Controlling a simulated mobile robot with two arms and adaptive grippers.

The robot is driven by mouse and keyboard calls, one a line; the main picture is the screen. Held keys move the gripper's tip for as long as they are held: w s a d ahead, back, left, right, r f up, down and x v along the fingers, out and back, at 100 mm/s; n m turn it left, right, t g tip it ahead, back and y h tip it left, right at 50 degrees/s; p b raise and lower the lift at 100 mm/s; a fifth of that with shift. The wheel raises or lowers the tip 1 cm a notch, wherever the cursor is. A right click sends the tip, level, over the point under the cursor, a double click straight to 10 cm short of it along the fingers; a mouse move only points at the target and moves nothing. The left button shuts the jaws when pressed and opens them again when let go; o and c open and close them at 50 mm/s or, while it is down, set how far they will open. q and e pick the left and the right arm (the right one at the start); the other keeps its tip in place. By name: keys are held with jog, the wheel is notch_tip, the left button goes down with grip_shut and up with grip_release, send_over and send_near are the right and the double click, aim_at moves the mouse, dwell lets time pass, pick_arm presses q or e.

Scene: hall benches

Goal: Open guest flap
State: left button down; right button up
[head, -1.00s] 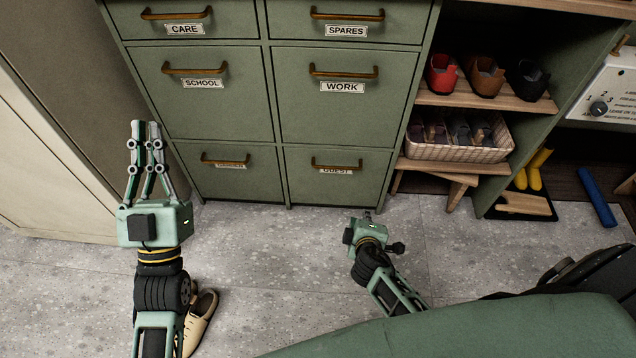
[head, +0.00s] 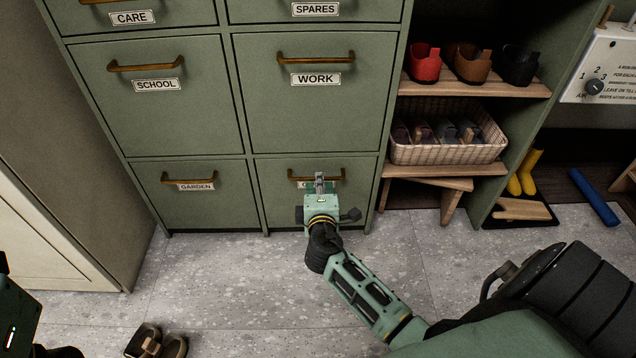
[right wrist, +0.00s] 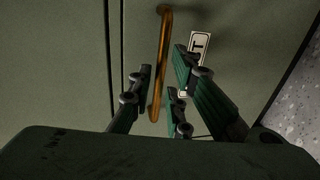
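The guest flap (head: 280,208) is the shut green front at the bottom of the cabinet's right column. Its bronze bar handle (head: 297,179) runs across the top, and its label is mostly hidden behind my right gripper (head: 320,180). In the right wrist view the handle (right wrist: 160,70) lies between the open fingers of the right gripper (right wrist: 160,95), one on its left and two on its right. I cannot tell whether any finger touches it. Part of my left gripper's body shows at the lower left edge of the head view; its fingers cannot be made out.
The garden flap (head: 190,208) is left of it, the work flap (head: 315,110) above; both are shut. A low wooden stool (head: 448,188) and shoe basket (head: 450,150) stand right. Shoes (head: 155,342) lie on the floor at lower left.

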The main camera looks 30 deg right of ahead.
jog(key=shift+b+x, duration=0.35)
jog(key=shift+x, duration=1.1)
jog(key=shift+c, duration=0.5)
grip_shut()
